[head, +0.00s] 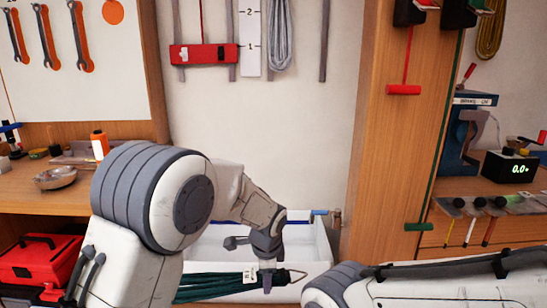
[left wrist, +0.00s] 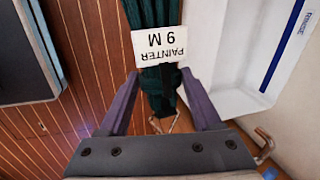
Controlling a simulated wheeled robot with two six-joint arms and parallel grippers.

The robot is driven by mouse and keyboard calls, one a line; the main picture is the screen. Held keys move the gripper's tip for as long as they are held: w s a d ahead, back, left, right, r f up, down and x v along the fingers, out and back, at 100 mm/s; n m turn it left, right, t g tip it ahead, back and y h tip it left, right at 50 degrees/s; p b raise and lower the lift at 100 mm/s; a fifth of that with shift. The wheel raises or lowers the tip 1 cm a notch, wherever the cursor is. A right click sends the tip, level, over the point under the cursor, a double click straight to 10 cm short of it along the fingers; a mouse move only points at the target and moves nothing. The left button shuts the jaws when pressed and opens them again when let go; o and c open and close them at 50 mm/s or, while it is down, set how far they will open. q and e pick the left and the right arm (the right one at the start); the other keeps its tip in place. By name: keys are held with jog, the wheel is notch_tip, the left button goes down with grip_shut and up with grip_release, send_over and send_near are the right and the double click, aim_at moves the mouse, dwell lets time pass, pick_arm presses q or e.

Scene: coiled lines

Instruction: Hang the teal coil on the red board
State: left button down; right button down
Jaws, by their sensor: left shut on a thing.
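The teal coil (head: 215,288) is a long dark green bundle in the lower middle of the head view. In the left wrist view the coil (left wrist: 152,15) carries a white tag (left wrist: 158,45) reading "PAINTER 9 M", and a bent metal hook (left wrist: 165,124) shows at its near end. My left gripper (head: 266,275) is shut on the coil, with its fingers (left wrist: 160,92) on either side of it. The coil is in front of a white bin. The red board (head: 203,54) is on the back wall, upper left, with a red cord above it. My right gripper is out of view.
The white bin (head: 318,255) stands below the wall. A grey coil (head: 280,35) hangs beside a white numbered scale (head: 250,40). A wooden post (head: 385,150) with a red handle (head: 403,90) and a green handle (head: 418,227) stands right. Wall between board and bin is clear.

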pick_arm(q)
jog(key=s+a+f+n+g+y+b, duration=0.1)
jog(key=s+a+f+n+g+b, duration=0.1)
jog(key=s+a+f+n+b, duration=0.5)
jog(key=s+a+f+n+g+y+b, duration=0.1)
jog(key=s+a+f+n+y+b, duration=0.2)
jog(key=a+f+n, duration=0.65)
notch_tip(320, 180, up, 32)
jog(key=w+r+h+p, duration=0.1)
jog(key=p, duration=3.4)
jog(key=s+f, duration=0.3)
jog(key=f, duration=0.2)
jog(key=shift+s+a, duration=0.15)
jog(key=shift+a, duration=0.05)
